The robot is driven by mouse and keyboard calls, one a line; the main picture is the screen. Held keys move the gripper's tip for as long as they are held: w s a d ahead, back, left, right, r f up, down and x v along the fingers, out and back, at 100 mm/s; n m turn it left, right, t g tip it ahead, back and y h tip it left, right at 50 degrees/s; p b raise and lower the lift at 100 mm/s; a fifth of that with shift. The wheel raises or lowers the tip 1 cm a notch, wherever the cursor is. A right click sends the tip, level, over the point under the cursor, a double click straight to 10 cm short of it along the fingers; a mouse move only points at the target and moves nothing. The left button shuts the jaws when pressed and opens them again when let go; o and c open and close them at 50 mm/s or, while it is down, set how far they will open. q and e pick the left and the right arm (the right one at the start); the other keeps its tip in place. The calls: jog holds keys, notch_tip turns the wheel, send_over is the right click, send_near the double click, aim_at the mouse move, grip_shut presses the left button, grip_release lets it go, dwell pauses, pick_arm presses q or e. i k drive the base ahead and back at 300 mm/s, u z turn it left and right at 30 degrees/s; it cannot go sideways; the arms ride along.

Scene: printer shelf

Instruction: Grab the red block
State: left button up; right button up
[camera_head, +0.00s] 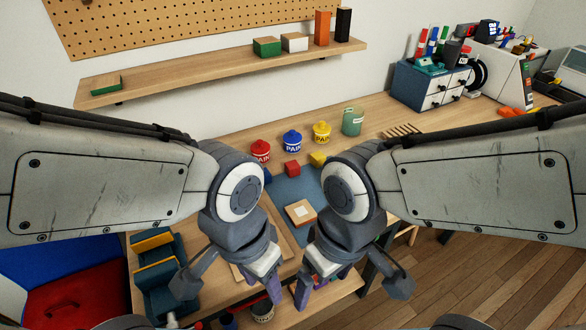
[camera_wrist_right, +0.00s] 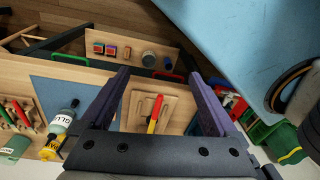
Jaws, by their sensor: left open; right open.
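The red block (camera_head: 292,169) is a small cube on the workbench, between a blue block (camera_head: 267,176) and a yellow block (camera_head: 318,159), in front of the paint cans. My left gripper (camera_head: 266,287) and my right gripper (camera_head: 316,286) hang close together nearer to me, well short of the red block and apart from it. In the right wrist view, my right gripper (camera_wrist_right: 160,82) has its two purple fingers wide apart with nothing held between them. I cannot make out the bench's red block for certain in that view.
Red (camera_head: 260,150), blue (camera_head: 292,141) and yellow (camera_head: 321,132) paint cans stand behind the blocks. A tan block with a white top (camera_head: 300,212) lies on the blue mat (camera_head: 284,197). A glue bottle (camera_wrist_right: 63,118) and a red-yellow tool (camera_wrist_right: 155,113) show below my right wrist.

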aim_at(292, 167)
jog(key=z, duration=1.6)
jog(key=i, duration=0.9)
jog(key=u, duration=2.55)
